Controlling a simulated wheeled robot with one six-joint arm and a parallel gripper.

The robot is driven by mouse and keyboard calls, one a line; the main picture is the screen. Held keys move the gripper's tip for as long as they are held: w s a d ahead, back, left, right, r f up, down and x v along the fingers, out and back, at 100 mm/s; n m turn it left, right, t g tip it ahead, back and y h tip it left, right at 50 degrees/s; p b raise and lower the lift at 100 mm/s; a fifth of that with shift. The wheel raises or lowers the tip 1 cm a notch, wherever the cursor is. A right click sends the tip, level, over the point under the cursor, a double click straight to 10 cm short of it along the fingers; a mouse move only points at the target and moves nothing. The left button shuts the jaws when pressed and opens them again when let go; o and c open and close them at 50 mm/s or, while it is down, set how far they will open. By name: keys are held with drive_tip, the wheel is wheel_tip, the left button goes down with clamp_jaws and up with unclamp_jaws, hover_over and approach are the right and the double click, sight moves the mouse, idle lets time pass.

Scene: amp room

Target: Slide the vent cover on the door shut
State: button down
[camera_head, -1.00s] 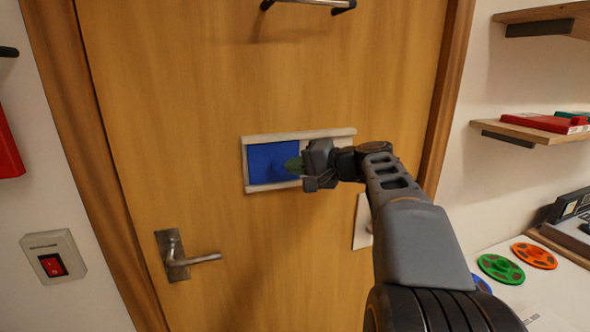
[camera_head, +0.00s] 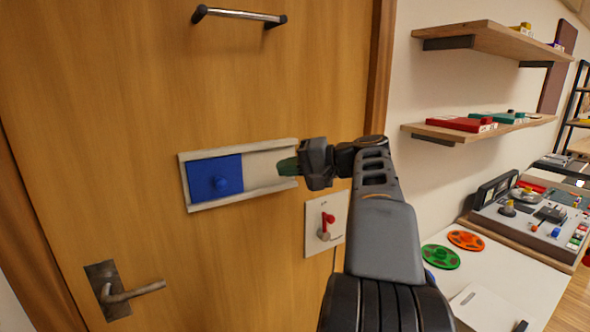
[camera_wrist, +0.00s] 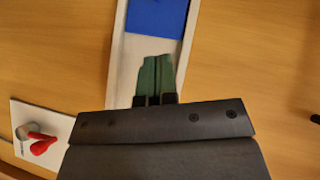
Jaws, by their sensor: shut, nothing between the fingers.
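The right half of the frame is bare and whitish. My gripper (camera_head: 286,166) is shut and empty in front of the frame's right end, to the right of the panel and apart from it. In the wrist view, the green fingertips (camera_wrist: 154,70) are together over the bare part of the frame, and the panel's edge (camera_wrist: 156,18) shows above them.
A plate with a red-handled switch (camera_head: 326,225) is right of and below the frame. A door lever (camera_head: 132,292) is at lower left, and a bar handle (camera_head: 240,15) is above. Shelves (camera_head: 480,128) and a table with reels (camera_head: 440,258) stand at the right.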

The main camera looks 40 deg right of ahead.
drive_tip(key=shift+v, duration=0.95)
wheel_tip(320, 180, down, 19)
drive_tip(key=s+a+m+g+h, duration=0.1)
drive_tip(key=s+m+g+h, duration=0.15)
drive_tip(key=g+h, duration=0.3)
drive_tip(key=s+a+f+n+g+h, duration=0.1)
drive_tip(key=s+a+f+n, duration=0.3)
drive_tip(key=a, duration=0.5)
drive_tip(key=s+a+f+n+g+h, duration=0.2)
drive_tip(key=s+a+f+n, duration=0.1)
drive_tip(key=a+f+n, duration=0.3)
drive_tip(key=a+f, duration=0.1)
drive_tip(key=a, duration=0.1)
drive_tip(key=shift+s+a+f+n+h, duration=0.15)
drive_tip(key=shift+s+a+n+h, duration=0.2)
drive_tip(key=shift+a, duration=0.05)
drive_tip(key=shift+a, duration=0.1)
